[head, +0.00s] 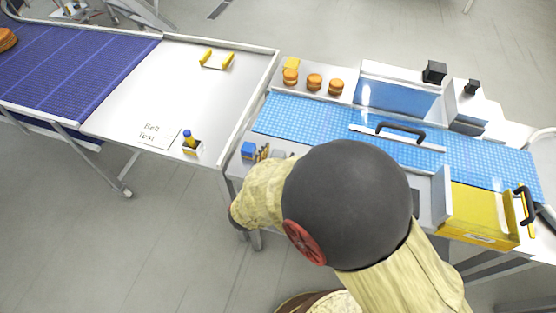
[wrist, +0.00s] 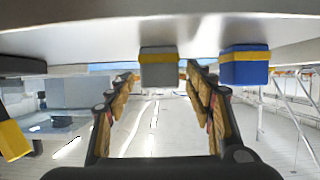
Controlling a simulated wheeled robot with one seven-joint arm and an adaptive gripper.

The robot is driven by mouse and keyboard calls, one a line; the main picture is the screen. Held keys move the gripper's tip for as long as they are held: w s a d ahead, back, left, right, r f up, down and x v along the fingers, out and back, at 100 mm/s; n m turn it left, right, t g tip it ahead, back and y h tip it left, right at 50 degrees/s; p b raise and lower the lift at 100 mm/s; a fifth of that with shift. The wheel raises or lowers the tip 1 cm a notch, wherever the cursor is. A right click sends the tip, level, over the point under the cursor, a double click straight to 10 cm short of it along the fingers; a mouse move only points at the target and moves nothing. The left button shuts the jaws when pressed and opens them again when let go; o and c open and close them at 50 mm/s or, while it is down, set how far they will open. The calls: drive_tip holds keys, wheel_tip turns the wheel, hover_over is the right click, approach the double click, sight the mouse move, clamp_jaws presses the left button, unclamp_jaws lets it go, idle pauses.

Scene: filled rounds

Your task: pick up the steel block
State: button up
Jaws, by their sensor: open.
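The steel block (wrist: 160,73) is a small grey block with a yellow band, on the pale work surface, which shows upside down in the wrist view. In the head view a grey patch of it (head: 278,154) shows beside my arm. My gripper (wrist: 160,80) is open, with one finger on each side of the block in the picture and a gap at both sides. In the head view my gripper (head: 275,157) is partly hidden by my arm. I cannot tell how deep the block sits between the fingertips.
A blue block (head: 248,150) with a yellow band (wrist: 245,56) stands close beside one finger. A white table (head: 150,85) is at left.

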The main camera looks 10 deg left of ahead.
drive_tip(key=shift+w+f, duration=0.1)
drive_tip(key=shift+w, duration=0.1)
drive_tip(key=shift+c, duration=1.3)
drive_tip(key=c, duration=1.1)
clamp_jaws()
